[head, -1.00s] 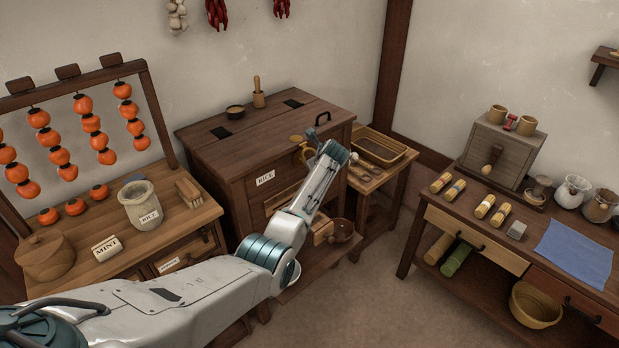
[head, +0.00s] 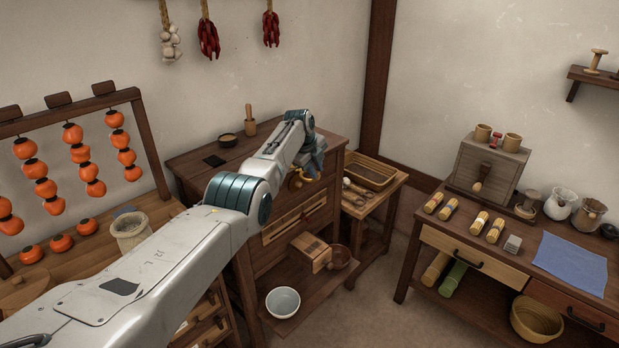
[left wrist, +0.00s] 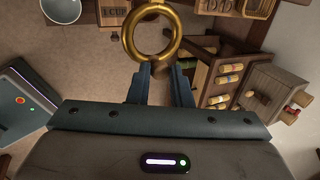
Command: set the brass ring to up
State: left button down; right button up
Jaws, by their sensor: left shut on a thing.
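The brass ring (head: 296,182) shows at the upper front of the dark wooden cabinet (head: 270,195), partly hidden by my left gripper (head: 308,174). In the left wrist view, the brass ring (left wrist: 128,35) is a thick round hoop seen nearly face-on. The tips of my left gripper (left wrist: 160,66) meet its near edge and are shut on it. My left arm reaches in from the left across the cabinet and hides part of its top and front. How the ring joins the cabinet is hidden. My right gripper is not in view.
A white bowl (head: 283,302) and a wooden measuring box (head: 310,252) stand on the cabinet's low shelf. A cup and pestle (head: 250,122) stand on top. A side stand holds a tray (head: 371,172). A bench (head: 470,250) stands right, with open floor between.

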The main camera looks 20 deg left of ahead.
pick_arm(q)
jog(key=shift+a+r+h+b, duration=0.1)
jog(key=shift+h+b, duration=0.2)
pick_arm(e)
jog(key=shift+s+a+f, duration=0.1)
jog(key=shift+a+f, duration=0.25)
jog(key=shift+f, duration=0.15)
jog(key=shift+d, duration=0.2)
pick_arm(q)
jog(key=c, duration=1.3)
grip_release()
jog(key=shift+r, duration=0.2)
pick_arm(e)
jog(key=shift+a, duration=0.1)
pick_arm(q)
jog(key=shift+p+v, duration=0.45)
jog(key=shift+v, duration=0.45)
jog(key=shift+w+b+v, duration=0.2)
jog(key=shift+b+v, duration=0.9)
jog(key=shift+v, duration=3.25)
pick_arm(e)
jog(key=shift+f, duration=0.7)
